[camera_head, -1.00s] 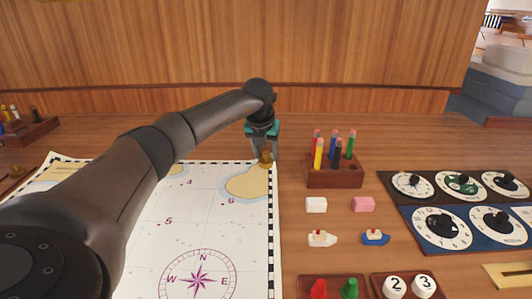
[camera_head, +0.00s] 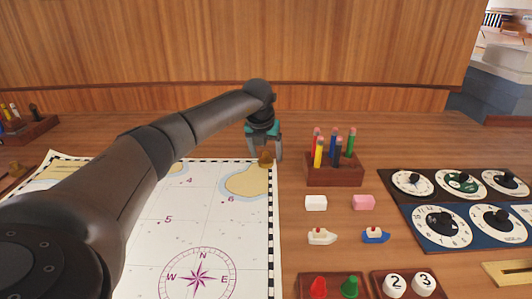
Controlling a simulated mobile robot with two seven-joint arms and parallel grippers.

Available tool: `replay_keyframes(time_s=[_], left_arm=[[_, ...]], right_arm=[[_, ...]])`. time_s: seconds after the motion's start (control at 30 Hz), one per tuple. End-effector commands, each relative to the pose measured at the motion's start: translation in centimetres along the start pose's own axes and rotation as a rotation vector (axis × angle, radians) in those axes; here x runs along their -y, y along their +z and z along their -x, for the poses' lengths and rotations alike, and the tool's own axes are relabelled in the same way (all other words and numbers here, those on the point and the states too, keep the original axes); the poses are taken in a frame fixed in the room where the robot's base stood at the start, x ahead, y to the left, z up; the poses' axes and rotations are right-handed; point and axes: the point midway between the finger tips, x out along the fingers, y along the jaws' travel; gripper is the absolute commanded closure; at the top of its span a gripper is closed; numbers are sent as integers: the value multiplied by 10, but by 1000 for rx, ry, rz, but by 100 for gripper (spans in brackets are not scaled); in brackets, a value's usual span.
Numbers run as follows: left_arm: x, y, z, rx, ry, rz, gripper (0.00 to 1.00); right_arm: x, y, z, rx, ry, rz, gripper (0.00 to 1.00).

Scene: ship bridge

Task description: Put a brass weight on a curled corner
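The sea chart (camera_head: 218,212) lies on the wooden desk, with its near-left part hidden behind my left arm. A small brass weight (camera_head: 265,159) stands at the chart's far right corner, and the corner under it looks flat. My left gripper (camera_head: 265,154) points down over that corner. Its fingers stand apart on either side of the weight, with gaps between them and the brass. The chart's far left corner (camera_head: 53,156) looks raised. My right gripper is out of view.
A wooden block with coloured pens (camera_head: 334,175) stands right of the corner. Dial panels (camera_head: 440,226) fill the right. A wooden rack (camera_head: 28,130) stands far left.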

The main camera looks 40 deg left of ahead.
Motion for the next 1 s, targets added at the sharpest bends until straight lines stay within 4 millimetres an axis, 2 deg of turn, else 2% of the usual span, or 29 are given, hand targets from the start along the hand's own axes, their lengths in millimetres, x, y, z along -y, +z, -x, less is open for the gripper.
replay_keyframes(time_s=[0.07, 0.4, 0.47, 0.63, 1.0], left_arm=[[0, 0, 0, 0, 0, 0, 12], [0, -1, -1, -2, 1, 0, 12], [0, 0, 5, 0, 0, -1, 12], [-1, 1, 33, 3, 1, -2, 12], [0, 1, 119, 2, -1, -1, 12]], right_arm=[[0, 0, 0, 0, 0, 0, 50], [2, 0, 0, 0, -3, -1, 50], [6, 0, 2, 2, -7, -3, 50], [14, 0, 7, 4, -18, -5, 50], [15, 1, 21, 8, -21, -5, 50]])
